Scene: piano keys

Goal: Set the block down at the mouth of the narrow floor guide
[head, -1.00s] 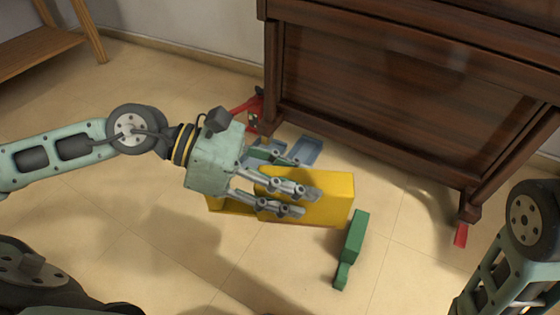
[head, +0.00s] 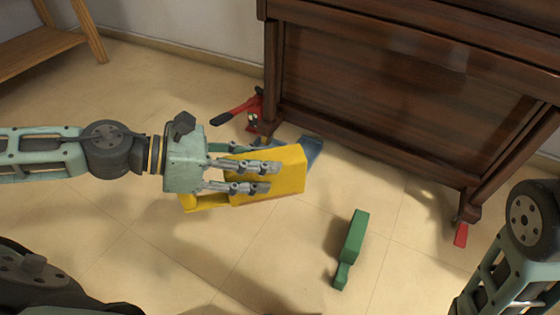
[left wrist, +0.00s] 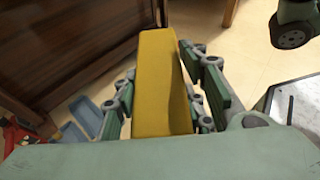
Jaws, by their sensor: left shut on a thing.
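A yellow block (head: 290,172) is held in my left gripper (head: 268,177), whose fingers are shut on its sides. In the left wrist view the block (left wrist: 157,85) stands out between the finger pads. A blue tray-like piece (head: 313,150), seemingly the floor guide, lies on the floor beside the piano's left leg. The block and gripper hide much of it in the head view. It also shows in the left wrist view (left wrist: 88,117), left of the block. The gap between block and floor is hard to judge. My right gripper is out of view.
The dark wooden piano (head: 390,105) stands behind. A red jack-like tool (head: 250,112) is at its left leg and a red piece (head: 461,235) at its right leg. A green block with a narrow end (head: 354,240) lies on the floor.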

